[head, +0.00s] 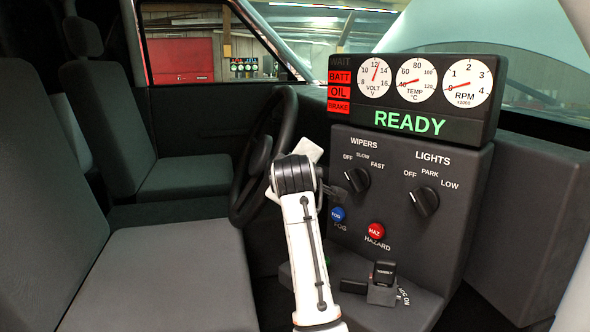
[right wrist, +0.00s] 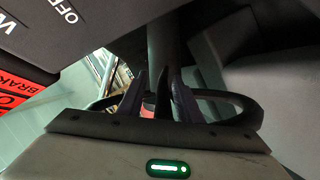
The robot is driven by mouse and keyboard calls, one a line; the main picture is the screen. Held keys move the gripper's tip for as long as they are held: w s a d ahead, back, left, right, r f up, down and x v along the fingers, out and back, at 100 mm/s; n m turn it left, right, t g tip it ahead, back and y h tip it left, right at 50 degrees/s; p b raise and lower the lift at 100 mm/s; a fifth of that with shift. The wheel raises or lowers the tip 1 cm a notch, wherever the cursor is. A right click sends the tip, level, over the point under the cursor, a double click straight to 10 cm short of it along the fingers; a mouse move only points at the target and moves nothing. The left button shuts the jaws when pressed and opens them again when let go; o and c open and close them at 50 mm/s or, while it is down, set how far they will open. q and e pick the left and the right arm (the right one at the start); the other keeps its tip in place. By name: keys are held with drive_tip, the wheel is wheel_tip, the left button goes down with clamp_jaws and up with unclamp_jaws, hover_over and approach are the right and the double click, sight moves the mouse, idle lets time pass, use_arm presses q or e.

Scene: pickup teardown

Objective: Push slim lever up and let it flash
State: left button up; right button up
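A slim dark lever (right wrist: 163,97) shows in the right wrist view, by the steering wheel. It points up between the fingers of my right gripper (right wrist: 157,90). The fingers stand a little apart, and I see no clear contact with the lever. In the head view my right arm's white wrist and dark joint stand in front of the steering wheel's right side; the fingertips and the lever cannot be made out clearly there. My left gripper is not in view.
The steering wheel (head: 285,120) is close behind my right wrist. The dash panel (head: 397,230) is just right of it, with wiper knob (head: 357,180), lights knob (head: 424,201), blue fog button (head: 338,214) and red hazard button (head: 376,231). The gauge display (head: 445,110) reads READY.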

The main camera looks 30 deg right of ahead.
drive_tip(key=b+v, duration=0.1)
drive_tip(key=v, duration=0.9)
drive_tip(key=shift+s, duration=0.15)
drive_tip(key=shift+a, duration=0.15)
idle(1.1)
